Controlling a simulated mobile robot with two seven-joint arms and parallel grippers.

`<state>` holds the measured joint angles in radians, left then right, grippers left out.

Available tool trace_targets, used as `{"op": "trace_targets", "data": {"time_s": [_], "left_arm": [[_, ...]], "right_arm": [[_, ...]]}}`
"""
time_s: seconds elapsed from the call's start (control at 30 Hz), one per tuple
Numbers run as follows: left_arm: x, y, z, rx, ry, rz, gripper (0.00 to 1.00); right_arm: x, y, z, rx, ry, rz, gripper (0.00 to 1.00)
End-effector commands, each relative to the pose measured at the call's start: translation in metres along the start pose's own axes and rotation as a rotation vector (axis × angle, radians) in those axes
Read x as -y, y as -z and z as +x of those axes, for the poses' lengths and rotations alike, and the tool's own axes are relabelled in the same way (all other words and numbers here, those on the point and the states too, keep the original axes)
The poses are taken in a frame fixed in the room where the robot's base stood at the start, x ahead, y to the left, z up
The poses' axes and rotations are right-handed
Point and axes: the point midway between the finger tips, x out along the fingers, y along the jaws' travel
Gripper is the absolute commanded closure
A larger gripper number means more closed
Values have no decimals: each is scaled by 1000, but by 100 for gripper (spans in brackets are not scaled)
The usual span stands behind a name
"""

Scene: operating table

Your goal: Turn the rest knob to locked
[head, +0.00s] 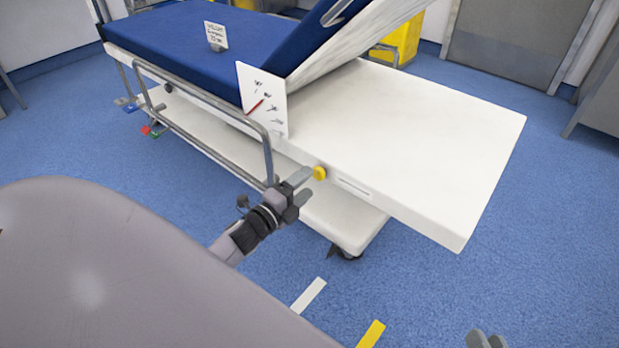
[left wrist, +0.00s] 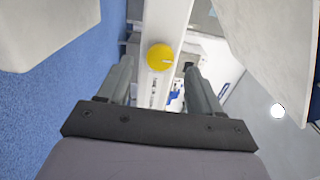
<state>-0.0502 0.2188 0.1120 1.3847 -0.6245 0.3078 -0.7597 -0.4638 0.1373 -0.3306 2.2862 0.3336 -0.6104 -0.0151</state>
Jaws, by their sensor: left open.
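A round yellow knob (head: 319,173) sits on the side edge of the white table section. It also shows in the left wrist view (left wrist: 160,57), with a small pale line on its face pointing right. My left gripper (head: 302,186) is open, its fingers pointing at the knob from just left of it in the head view. In the left wrist view my left gripper (left wrist: 160,75) has its fingers spread, with the knob ahead and between them; contact cannot be seen. Only the fingertips of my right gripper (head: 487,340) show at the bottom right edge.
A grey side rail (head: 205,95) runs left of the knob. A white panel with symbols and a red pointer (head: 263,98) stands above it. A blue mattress (head: 170,40) lies behind. The blue floor (head: 440,290) is clear at right.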

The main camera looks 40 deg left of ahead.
Motion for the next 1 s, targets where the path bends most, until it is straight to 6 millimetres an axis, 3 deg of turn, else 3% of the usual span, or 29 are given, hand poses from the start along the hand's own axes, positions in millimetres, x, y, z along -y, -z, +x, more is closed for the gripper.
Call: {"op": "trace_targets", "data": {"time_s": [0.17,0.33,0.63,1.0], "left_arm": [[1,0,-25,1,-2,-3,35],[0,0,-38,1,-1,-2,35],[0,0,-40,1,0,-1,35],[1,2,-40,3,0,-17,35]], "right_arm": [[-4,5,-2,4,-28,-29,73],[-9,-4,-6,26,-51,-36,73],[-11,-10,-7,41,-55,-42,73],[-8,-3,-8,25,-46,-49,73]]}}
